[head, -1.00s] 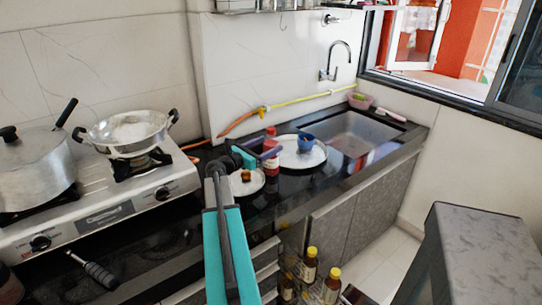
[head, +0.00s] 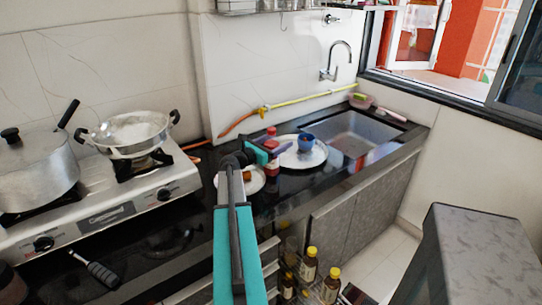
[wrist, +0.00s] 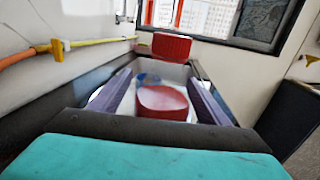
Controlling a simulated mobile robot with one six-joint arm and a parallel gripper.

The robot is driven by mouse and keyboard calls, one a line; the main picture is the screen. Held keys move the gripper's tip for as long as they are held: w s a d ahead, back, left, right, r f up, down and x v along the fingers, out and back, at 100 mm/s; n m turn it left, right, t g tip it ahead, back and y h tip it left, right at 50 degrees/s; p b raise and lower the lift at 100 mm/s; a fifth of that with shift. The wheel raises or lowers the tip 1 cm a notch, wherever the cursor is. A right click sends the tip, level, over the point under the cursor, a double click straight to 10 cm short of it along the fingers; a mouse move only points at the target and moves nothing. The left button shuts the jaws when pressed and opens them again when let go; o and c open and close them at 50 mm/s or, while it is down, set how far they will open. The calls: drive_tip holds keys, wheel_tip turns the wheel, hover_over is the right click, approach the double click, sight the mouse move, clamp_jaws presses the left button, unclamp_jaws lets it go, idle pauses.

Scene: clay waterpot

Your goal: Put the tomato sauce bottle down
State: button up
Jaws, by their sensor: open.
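The tomato sauce bottle (head: 272,168) is red with a red cap and stands upright at the back of the black counter, left of a large white plate. My gripper (head: 273,149) is at the bottle's upper part and partly covers it. In the wrist view the two purple fingers of my gripper (wrist: 160,98) are spread apart. A red rounded part of the bottle (wrist: 163,103) shows between them, with a ribbed red piece above it. I cannot tell whether either finger touches the bottle. The bottle's base is partly hidden in the head view.
The large white plate (head: 316,158) holds a blue cup (head: 307,143). A smaller white plate (head: 255,185) with a brown item is partly behind my arm. The sink (head: 365,130) lies to the right. A stove with pots (head: 132,130) is left. Several bottles (head: 308,268) stand in a low rack.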

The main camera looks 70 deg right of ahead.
idle(0.5)
drive_tip(key=c, duration=1.6)
drive_tip(key=shift+r, duration=0.25)
drive_tip(key=shift+c, duration=0.2)
drive_tip(key=s+a+r+b, duration=0.1)
drive_tip(key=a+r, duration=0.3)
drive_tip(key=a, duration=1.2)
drive_tip(key=shift+r+b, duration=0.35)
drive_tip(key=shift+b, duration=0.45)
